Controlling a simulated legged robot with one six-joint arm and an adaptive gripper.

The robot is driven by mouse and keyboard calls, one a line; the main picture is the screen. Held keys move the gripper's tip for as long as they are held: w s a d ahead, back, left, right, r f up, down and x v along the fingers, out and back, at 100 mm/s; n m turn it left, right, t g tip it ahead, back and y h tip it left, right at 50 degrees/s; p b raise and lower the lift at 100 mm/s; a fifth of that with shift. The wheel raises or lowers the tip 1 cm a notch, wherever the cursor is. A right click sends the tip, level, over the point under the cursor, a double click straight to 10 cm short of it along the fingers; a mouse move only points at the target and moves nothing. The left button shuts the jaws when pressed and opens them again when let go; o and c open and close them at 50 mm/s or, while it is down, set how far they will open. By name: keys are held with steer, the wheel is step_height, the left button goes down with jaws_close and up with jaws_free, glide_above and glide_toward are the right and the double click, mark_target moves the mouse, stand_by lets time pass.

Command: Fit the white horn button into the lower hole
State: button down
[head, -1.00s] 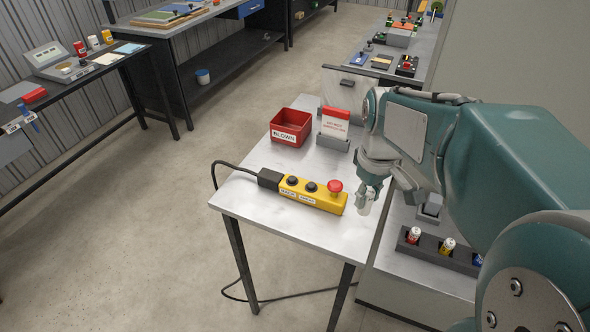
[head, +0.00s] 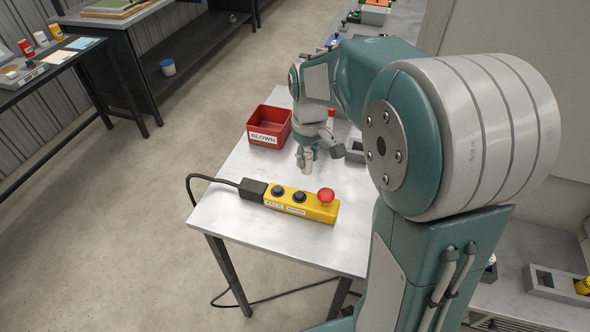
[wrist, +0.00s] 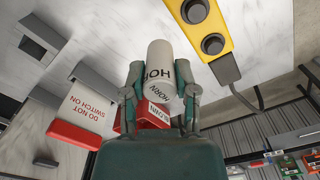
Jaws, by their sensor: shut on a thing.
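My gripper (head: 309,153) is shut on the white horn button (wrist: 159,58), a white cylinder with black HORN lettering, between its two fingers in the wrist view. In the head view the button's pale end (head: 305,165) points down above the table, behind the yellow control box (head: 318,212) and apart from it. The box lies on the table with two dark round spots (head: 277,190) and a red mushroom button (head: 326,195) at its right end. In the wrist view part of the box (wrist: 205,25) shows both dark rounds; I cannot tell whether they are holes.
A red bin (head: 258,141) labelled BLOWN stands at the table's back left. A DO NOT SWITCH ON sign (wrist: 85,113) stands near it in the wrist view. A black cable (head: 205,179) leaves the box's left end. Bare table (head: 225,212) lies left of the box.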

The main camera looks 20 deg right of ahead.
steer(key=w+f, duration=0.1)
steer(key=w+a+f, duration=0.1)
steer(key=f, duration=0.1)
steer(key=w+f, duration=0.1)
steer(key=f, duration=0.1)
steer(key=shift+w+a, duration=0.25)
steer(key=shift+w, duration=0.1)
step_height(320, 180, down, 3)
steer(key=shift+w+f, duration=0.1)
steer(key=shift+f, duration=0.05)
steer(key=shift+c, duration=2)
jaws_free()
